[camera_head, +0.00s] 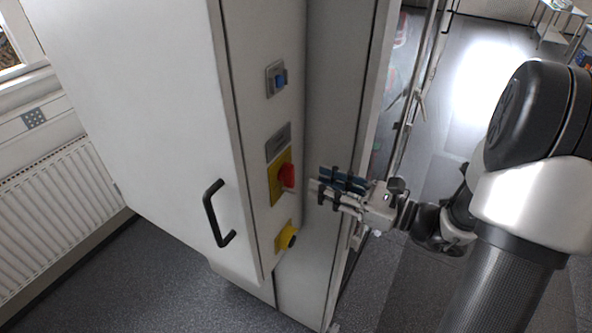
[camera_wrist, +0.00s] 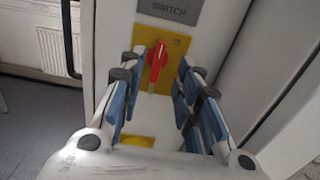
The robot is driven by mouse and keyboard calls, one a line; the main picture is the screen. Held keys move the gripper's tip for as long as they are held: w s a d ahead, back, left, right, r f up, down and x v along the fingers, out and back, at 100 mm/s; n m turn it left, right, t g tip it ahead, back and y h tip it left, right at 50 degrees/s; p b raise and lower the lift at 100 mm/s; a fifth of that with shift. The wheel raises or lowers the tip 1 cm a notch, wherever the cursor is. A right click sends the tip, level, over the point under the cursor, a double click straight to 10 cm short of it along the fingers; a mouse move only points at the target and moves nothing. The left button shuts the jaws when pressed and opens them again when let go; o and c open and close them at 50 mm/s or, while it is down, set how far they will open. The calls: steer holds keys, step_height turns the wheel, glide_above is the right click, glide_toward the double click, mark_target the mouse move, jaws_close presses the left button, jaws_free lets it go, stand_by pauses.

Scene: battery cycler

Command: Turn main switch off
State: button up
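The main switch is a red rotary knob (camera_head: 286,176) on a yellow plate (camera_head: 273,187) on the narrow side of a light grey cabinet. In the wrist view the red knob (camera_wrist: 157,61) stands close to upright on its yellow plate (camera_wrist: 177,48), under a grey label (camera_wrist: 172,10) reading "SWITCH". My gripper (camera_head: 318,187) is just to the right of the knob in the head view. In the wrist view its blue-padded fingers (camera_wrist: 160,85) are spread apart, with the knob showing between and beyond them. Contact with the knob is not visible.
Above is a blue button (camera_head: 279,80); below is a dark knob on a yellow plate (camera_head: 286,237). A black handle (camera_head: 214,214) sticks out from the cabinet's front. A radiator (camera_head: 55,215) stands at left. An open-looking glass door frame (camera_head: 405,115) is behind my gripper.

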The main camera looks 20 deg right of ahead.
mark_target(294, 172)
steer(key=x, duration=0.7)
steer(key=shift+w+a, duration=0.2)
steer(key=shift+a, duration=0.05)
steer(key=shift+c, duration=0.3)
jaws_close()
